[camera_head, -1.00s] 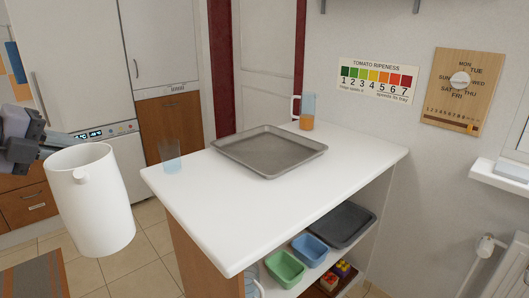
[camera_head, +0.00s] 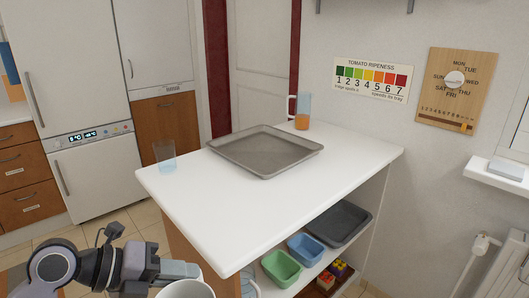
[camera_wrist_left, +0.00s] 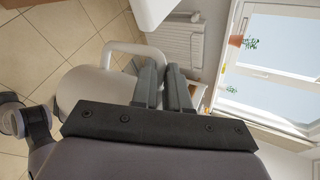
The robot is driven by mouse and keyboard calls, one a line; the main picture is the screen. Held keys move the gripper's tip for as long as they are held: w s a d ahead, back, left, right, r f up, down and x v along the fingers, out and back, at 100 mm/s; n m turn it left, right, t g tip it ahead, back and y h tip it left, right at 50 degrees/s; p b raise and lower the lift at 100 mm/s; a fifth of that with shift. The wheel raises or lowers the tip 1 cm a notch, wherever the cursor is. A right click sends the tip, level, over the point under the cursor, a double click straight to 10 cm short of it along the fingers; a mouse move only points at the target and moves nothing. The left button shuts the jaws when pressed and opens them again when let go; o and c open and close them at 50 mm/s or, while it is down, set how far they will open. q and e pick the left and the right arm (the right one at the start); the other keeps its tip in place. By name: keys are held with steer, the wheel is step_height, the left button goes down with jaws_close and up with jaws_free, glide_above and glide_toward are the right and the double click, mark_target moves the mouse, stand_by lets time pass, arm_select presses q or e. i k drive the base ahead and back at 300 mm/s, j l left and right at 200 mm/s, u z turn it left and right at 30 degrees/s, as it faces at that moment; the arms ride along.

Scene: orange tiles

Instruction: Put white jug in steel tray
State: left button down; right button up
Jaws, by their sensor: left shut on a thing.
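The white jug (camera_head: 188,290) is at the bottom edge of the head view, and only its rim area shows. My left gripper (camera_head: 190,271) is shut on it, beside the counter's near left edge and apart from the tray. In the left wrist view the jug (camera_wrist_left: 82,92) lies beside the fingers (camera_wrist_left: 163,78), with its handle (camera_wrist_left: 122,47) running to them. The steel tray (camera_head: 262,158) lies on the white counter and looks empty. My right gripper is not in view.
On the counter (camera_head: 250,215), a glass (camera_head: 164,157) stands left of the tray and a jug with orange contents (camera_head: 302,112) stands behind it. The near counter top is clear. Green (camera_head: 281,268) and blue (camera_head: 305,249) bins and a dark tray (camera_head: 338,222) are on the shelf below.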

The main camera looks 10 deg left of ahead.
mark_target(256, 157)
steer(key=i+l+z, duration=0.1)
steer(key=l, duration=0.25)
steer(key=i+l+z, duration=0.1)
steer(key=l, duration=0.3)
steer(key=i+l+z, duration=0.1)
steer(key=l, duration=0.25)
steer(key=i+l, duration=0.2)
steer(key=l+z, duration=0.05)
steer(key=l, duration=0.05)
